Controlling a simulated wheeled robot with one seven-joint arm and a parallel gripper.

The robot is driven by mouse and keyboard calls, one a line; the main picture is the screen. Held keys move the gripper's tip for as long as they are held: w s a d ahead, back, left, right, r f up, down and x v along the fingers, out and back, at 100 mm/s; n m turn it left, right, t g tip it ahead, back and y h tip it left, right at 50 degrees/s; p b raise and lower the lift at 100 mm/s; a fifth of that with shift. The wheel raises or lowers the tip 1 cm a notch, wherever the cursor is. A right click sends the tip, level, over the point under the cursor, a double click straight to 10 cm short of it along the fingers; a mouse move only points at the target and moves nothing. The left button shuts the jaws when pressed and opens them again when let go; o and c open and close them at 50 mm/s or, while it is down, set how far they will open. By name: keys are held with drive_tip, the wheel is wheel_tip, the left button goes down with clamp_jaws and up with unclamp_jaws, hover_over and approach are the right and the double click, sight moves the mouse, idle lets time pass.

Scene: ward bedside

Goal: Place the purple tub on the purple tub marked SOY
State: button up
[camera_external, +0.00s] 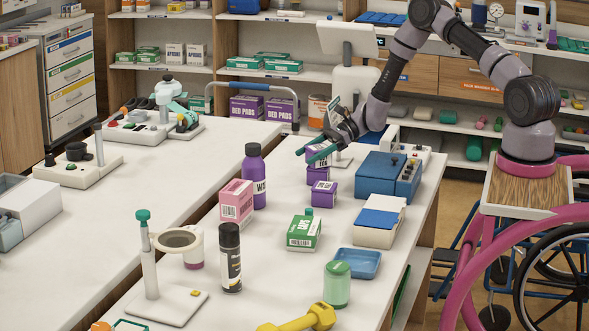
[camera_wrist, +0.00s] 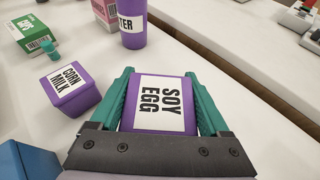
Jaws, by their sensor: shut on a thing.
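My gripper (camera_external: 318,150) is at the far part of the right-hand counter, its green fingers on either side of a purple tub (camera_wrist: 160,88). That tub's white label reads SOY EGG in the wrist view. In the external view the purple tub (camera_external: 317,175) is under the fingers, partly hidden by them and by a nearer tub. I cannot tell whether it touches the counter. The nearer purple tub (camera_external: 323,195) stands apart from the fingers. In the wrist view a tub labelled CORN MILK (camera_wrist: 72,92) is left of my gripper.
A purple bottle (camera_external: 254,178), pink box (camera_external: 236,200) and green box (camera_external: 303,232) stand nearby. A blue device (camera_external: 382,176) is close on the right, with a blue-lidded white box (camera_external: 380,222) in front. Bare counter lies left of the purple bottle.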

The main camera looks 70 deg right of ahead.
drive_tip(key=o, duration=1.4)
